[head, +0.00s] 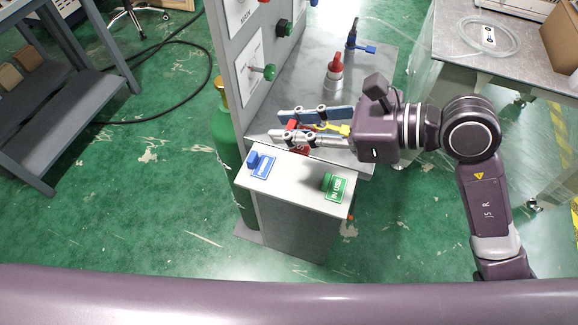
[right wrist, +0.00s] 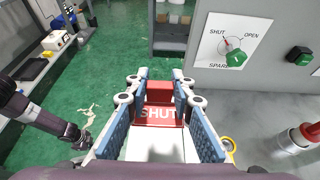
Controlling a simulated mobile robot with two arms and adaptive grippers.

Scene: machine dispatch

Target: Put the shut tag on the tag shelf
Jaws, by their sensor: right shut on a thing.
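My right gripper (head: 287,127) is shut on the red shut tag (head: 299,147), which also shows in the right wrist view (right wrist: 158,114) between the blue finger pads, its white word "SHUT" readable. In the head view the fingers partly hide the tag. The gripper is above the back part of a low grey stand, which looks like the tag shelf (head: 294,188). A blue tag (head: 261,165) lies at the left on its top and a green tag (head: 335,186) at the right. An arm of mine shows at the left of the right wrist view, its gripper state unclear.
A grey panel (head: 236,50) with a green knob (head: 269,71) stands behind and left of the gripper. A red-topped item (head: 334,68) and a blue-handled item (head: 361,46) stand on the metal surface behind. A yellow item (head: 335,128) is close to the gripper. The shelf's middle is bare.

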